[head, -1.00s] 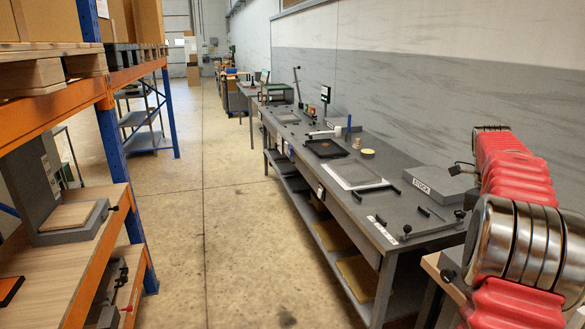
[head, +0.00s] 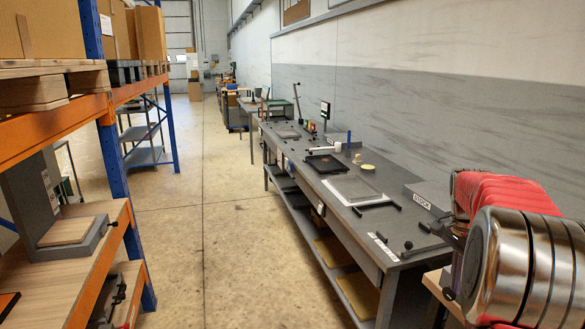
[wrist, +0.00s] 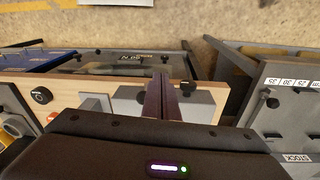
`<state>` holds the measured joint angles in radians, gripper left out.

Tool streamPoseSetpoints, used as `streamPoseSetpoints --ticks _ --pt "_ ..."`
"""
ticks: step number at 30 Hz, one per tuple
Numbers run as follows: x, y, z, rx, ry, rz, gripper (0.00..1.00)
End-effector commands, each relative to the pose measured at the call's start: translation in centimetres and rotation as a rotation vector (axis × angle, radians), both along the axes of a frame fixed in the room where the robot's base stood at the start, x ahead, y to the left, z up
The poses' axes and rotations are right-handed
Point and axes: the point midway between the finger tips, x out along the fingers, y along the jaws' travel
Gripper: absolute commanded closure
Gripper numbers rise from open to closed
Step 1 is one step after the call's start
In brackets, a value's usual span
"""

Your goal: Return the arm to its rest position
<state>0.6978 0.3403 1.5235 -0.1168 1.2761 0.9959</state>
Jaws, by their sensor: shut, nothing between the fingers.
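My arm, with red ribbed sleeves and shiny metal rings, stands at the right edge of the head view, folded in front of the bench's near end. My gripper (wrist: 161,98) shows in the wrist view with its dark fingers pressed together and nothing between them. It points over a wooden-topped station (wrist: 205,93) with grey blocks. I cannot clearly make out the gripper in the head view.
A long grey workbench (head: 405,240) runs along the right wall, with a black tray (head: 324,163) and a white-edged plate (head: 352,190) on it. An orange and blue rack (head: 115,170) stands at left. The floor aisle (head: 205,230) between them is clear.

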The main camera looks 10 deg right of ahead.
Motion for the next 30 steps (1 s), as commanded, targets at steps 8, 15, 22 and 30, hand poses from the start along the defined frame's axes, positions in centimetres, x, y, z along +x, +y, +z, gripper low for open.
streamPoseSetpoints --ticks 8,15,22,30 --pt "-0.6 8.2 0.8 -0.008 -0.042 0.462 1.00" --pt "-2.0 14.9 1.3 -0.037 -0.077 0.790 1.00" --pt "-4.0 20.8 1.4 -0.077 -0.110 1.058 1.00" --pt "-7.1 26.9 1.1 -0.131 -0.154 1.307 1.00"
